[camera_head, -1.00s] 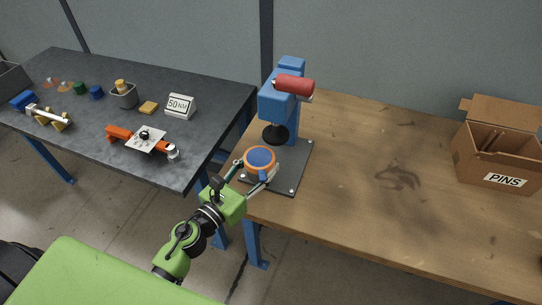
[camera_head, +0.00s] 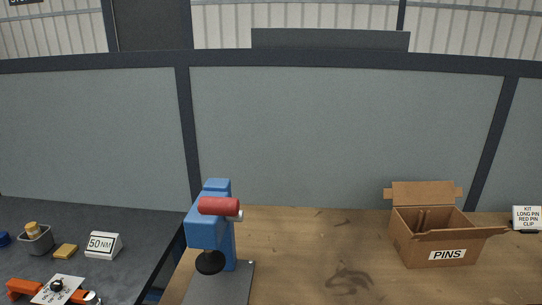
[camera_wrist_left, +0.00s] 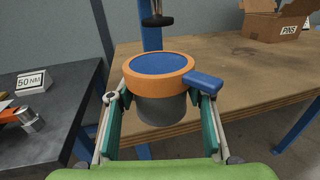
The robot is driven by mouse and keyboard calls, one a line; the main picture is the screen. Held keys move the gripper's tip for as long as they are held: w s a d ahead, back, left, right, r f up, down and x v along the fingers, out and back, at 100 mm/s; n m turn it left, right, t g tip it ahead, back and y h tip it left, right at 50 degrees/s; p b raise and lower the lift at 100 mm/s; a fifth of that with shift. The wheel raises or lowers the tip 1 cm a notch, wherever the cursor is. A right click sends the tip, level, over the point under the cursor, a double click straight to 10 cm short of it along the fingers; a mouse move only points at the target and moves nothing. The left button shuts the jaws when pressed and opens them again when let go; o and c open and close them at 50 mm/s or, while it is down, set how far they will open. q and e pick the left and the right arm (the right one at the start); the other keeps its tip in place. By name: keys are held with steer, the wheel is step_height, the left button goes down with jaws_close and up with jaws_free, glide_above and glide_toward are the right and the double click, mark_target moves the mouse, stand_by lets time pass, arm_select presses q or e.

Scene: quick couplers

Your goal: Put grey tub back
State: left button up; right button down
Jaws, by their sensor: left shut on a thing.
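My left gripper (camera_wrist_left: 158,98) is in the left wrist view, its fingers shut on a round piece (camera_wrist_left: 158,108) with a grey lower body, a wide orange band, a blue top and a blue tab at the right. The underside of this piece is hidden. In the head view a small grey tub (camera_head: 37,243) stands on the dark table at the far left, with a yellow piece showing at its top. My left gripper is outside the head view, and my right gripper is in neither view.
A blue press with a red handle (camera_head: 218,206) stands on the wooden table (camera_head: 310,250). A PINS box (camera_head: 445,254) is at right. On the dark table are a 50 NM sign (camera_head: 103,245), a yellow block (camera_head: 65,251) and an orange clamp (camera_head: 24,288).

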arm_select(q)
steer(key=s+d+r+n+y, duration=0.1)
steer(key=s+y, duration=0.1)
steer(key=s+d+r+n+y, duration=0.1)
steer(key=r+y, duration=0.1)
steer(key=shift+s+d+r+n+t, duration=0.15)
steer(key=shift+s+d+n+t, duration=0.15)
steer(key=shift+s+d+t, duration=0.1)
steer(key=shift+s+a+r+y, duration=0.1)
steer(key=shift+s+r+y, duration=0.2)
steer(key=shift+w, duration=0.1)
